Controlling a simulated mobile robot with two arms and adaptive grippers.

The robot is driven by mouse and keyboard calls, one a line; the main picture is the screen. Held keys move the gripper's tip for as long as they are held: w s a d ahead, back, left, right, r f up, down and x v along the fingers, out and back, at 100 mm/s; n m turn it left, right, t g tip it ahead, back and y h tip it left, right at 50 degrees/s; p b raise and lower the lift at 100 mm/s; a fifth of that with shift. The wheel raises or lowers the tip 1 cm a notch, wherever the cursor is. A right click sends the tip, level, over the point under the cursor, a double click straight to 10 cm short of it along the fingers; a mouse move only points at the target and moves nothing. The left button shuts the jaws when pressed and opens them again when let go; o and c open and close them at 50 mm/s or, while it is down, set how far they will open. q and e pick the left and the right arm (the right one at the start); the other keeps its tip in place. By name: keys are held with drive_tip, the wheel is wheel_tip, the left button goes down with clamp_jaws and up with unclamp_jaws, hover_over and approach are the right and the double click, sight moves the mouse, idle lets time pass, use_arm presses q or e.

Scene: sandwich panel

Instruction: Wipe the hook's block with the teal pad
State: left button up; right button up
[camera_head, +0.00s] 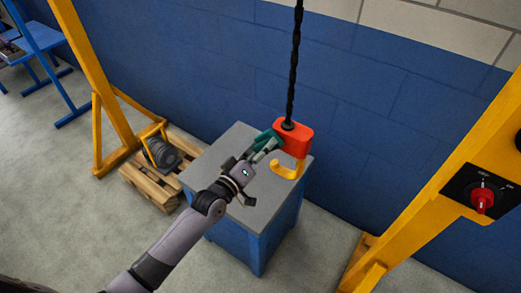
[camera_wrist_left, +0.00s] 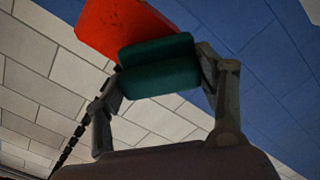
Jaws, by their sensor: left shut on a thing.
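The hook's block (camera_head: 294,136) is red-orange and hangs on a dark chain (camera_head: 294,70) above a grey-topped cabinet. The yellow hook (camera_head: 288,171) curves below it. My left gripper (camera_head: 265,146) is shut on the teal pad (camera_head: 264,137), just left of the block. In the left wrist view, the teal pad (camera_wrist_left: 158,66) sits between the two fingers, with the red block (camera_wrist_left: 122,26) right behind its upper left side. The pad is touching the block or very close to it; I cannot tell which. My right gripper is not in view.
The blue cabinet (camera_head: 245,240) with its grey top stands under the hook against a blue wall. A yellow frame post (camera_head: 440,185) with a red rotary switch (camera_head: 482,200) rises at the right. A wooden pallet (camera_head: 150,187) with a dark reel (camera_head: 163,153) is at the left.

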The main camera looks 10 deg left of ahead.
sight(275, 148)
use_arm(q)
drive_tip(key=shift+w+d, duration=0.15)
drive_tip(key=shift+w, duration=0.25)
drive_tip(key=shift+r, duration=0.1)
drive_tip(key=shift+s+d+p, duration=0.3)
drive_tip(key=shift+d+p, duration=0.05)
drive_tip(key=shift+d, duration=0.25)
drive_tip(key=shift+s+d+p, duration=0.25)
drive_tip(key=shift+d+p, duration=0.05)
drive_tip(key=shift+d, duration=0.25)
drive_tip(key=shift+s+d+p, duration=0.4)
drive_tip(key=shift+d, duration=0.7)
drive_tip(key=shift+s+d+p, duration=0.35)
drive_tip(key=shift+s+d, duration=0.1)
drive_tip(key=shift+d, duration=0.65)
drive_tip(key=shift+s+d+p, duration=0.4)
drive_tip(key=shift+d, duration=0.7)
drive_tip(key=shift+s+d, duration=0.1)
